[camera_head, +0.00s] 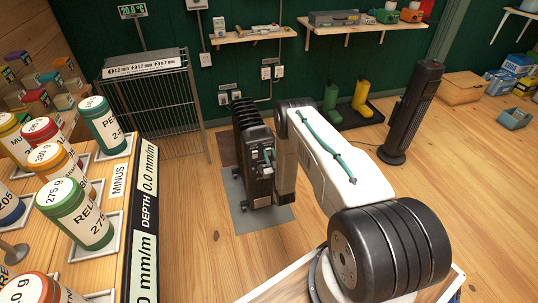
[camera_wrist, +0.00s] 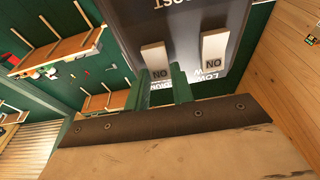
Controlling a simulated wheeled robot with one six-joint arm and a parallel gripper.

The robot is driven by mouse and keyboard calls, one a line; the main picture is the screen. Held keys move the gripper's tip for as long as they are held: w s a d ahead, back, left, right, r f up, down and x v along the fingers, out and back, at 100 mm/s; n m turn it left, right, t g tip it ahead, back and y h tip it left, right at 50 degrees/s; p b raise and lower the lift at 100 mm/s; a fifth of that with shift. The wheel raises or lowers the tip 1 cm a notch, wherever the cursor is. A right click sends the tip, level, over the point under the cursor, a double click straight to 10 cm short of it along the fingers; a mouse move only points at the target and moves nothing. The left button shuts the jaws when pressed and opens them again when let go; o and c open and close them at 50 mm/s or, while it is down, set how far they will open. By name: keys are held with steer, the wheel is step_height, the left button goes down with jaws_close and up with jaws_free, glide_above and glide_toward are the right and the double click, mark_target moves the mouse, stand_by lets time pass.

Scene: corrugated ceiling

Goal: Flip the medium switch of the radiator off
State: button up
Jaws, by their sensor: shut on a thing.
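The dark radiator (camera_head: 246,128) stands on a grey mat in the head view, its control end towards my arm. In the wrist view its dark panel (camera_wrist: 188,18) appears upside down. Two pale rocker switches show there, a left switch (camera_wrist: 154,52) and a right switch (camera_wrist: 214,46), both with "ON" lettering visible. The right one has a "LOW" label by it; the left one's label is mostly hidden by my fingers. My gripper (camera_wrist: 162,88) has green fingers at the left switch, one on each side of its lower end, shut on it. It also shows at the radiator in the head view (camera_head: 268,155).
A wire rack (camera_head: 157,105) stands left of the radiator. A counter with labelled jars (camera_head: 75,213) is at the left. A dark tower heater (camera_head: 412,112) and boots (camera_head: 361,98) stand to the right. Wooden floor is clear between.

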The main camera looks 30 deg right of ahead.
steer(key=shift+f, duration=0.1)
steer(key=o, duration=1)
steer(key=shift+s, duration=0.1)
steer(key=v, duration=0.7)
steer(key=shift+s+a+f, duration=0.1)
steer(key=shift+s+f, duration=0.15)
steer(key=shift+s, duration=0.05)
